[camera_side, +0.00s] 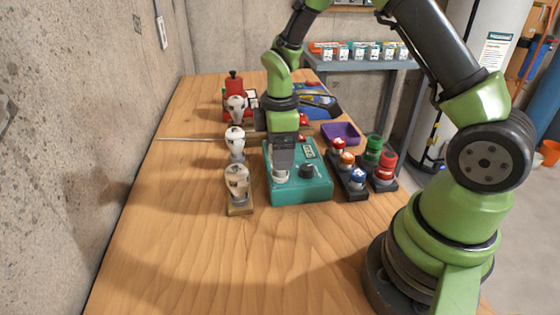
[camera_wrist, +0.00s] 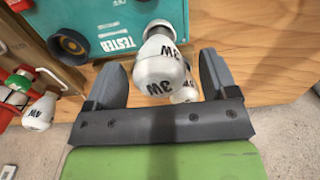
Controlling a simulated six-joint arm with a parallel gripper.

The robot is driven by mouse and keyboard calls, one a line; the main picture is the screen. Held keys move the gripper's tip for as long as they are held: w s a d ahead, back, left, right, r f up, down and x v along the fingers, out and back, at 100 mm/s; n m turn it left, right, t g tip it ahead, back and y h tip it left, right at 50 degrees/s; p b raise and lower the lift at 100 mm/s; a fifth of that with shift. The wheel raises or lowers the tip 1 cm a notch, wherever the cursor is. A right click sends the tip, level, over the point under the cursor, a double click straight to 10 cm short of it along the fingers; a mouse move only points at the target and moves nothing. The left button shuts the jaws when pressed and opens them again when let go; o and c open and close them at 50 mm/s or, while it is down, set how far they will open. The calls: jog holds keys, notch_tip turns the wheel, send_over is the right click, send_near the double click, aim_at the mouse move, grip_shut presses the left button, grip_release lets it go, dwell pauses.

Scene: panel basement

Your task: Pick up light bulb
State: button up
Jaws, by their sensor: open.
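In the wrist view, the fingers of my gripper (camera_wrist: 162,80) are apart.
A bulb marked 4W (camera_wrist: 40,113) shows at the left of the wrist view. Right of the tester stand a dark rack (camera_side: 352,190) with coloured parts, red and green cylinders (camera_side: 384,167) and a purple tray (camera_side: 341,133). A concrete wall borders the left. The near wooden tabletop (camera_side: 230,265) is clear.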

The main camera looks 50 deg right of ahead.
notch_tip(320, 180, down, 2)
jog(key=shift+f, duration=0.25)
jog(key=c, duration=1.1)
notch_tip(320, 180, up, 10)
jog(key=shift+r, duration=0.1)
jog(key=shift+s+a+m, duration=0.65)
jog(key=shift+a+m, duration=0.1)
jog(key=shift+m, duration=0.75)
jog(key=shift+s+a+m, duration=0.65)
jog(key=shift+a+m, duration=0.1)
jog(key=shift+m, duration=0.75)
jog(key=shift+s+a+m, duration=0.65)
jog(key=shift+a+m, duration=0.1)
jog(key=shift+m, duration=0.75)
